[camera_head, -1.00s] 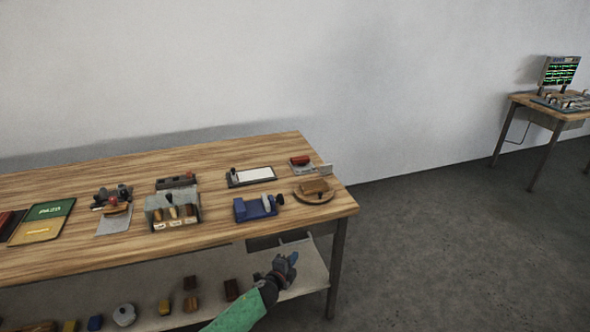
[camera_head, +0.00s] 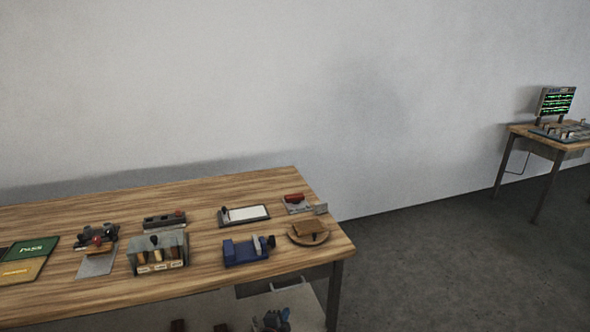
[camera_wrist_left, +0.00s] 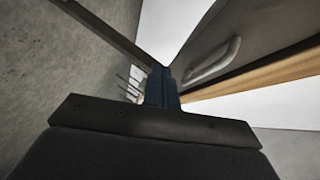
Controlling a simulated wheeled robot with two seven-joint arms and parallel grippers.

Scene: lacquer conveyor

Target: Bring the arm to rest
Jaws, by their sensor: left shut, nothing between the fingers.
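My right gripper is in neither view.
A second table (camera_head: 548,140) with a monitor (camera_head: 556,100) is at far right. Floor between is clear.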

